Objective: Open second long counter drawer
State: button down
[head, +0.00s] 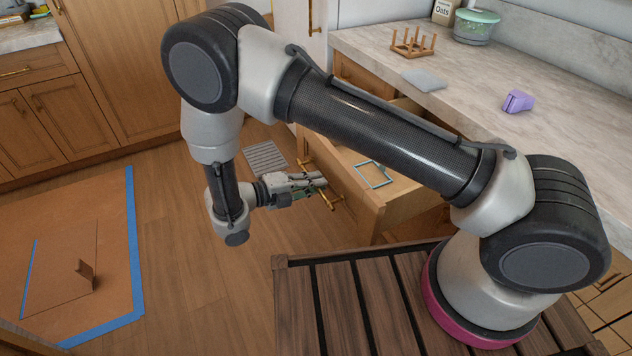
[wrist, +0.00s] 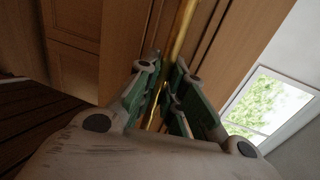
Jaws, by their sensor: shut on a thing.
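A wooden counter drawer (head: 362,212) stands pulled out from under the marble counter in the head view, with its inside showing. A brass bar handle (head: 335,203) is on its front; a brass bar also crosses the wrist view (wrist: 184,28). My gripper (head: 322,183) is at the drawer front, shut on this handle. In the wrist view my green-padded fingers (wrist: 160,88) sit on both sides of the bar. My arm hides part of the drawer and counter, so I cannot tell the drawer's place in the row.
A blue rectangular frame (head: 374,174) lies in the drawer. The counter (head: 470,95) holds a wooden peg rack (head: 413,46), a grey cloth (head: 424,80), a purple object (head: 517,101) and a lidded bowl (head: 475,27).

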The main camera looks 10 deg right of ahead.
jog(key=c, duration=1.5)
grip_release()
jog(key=v, duration=1.2)
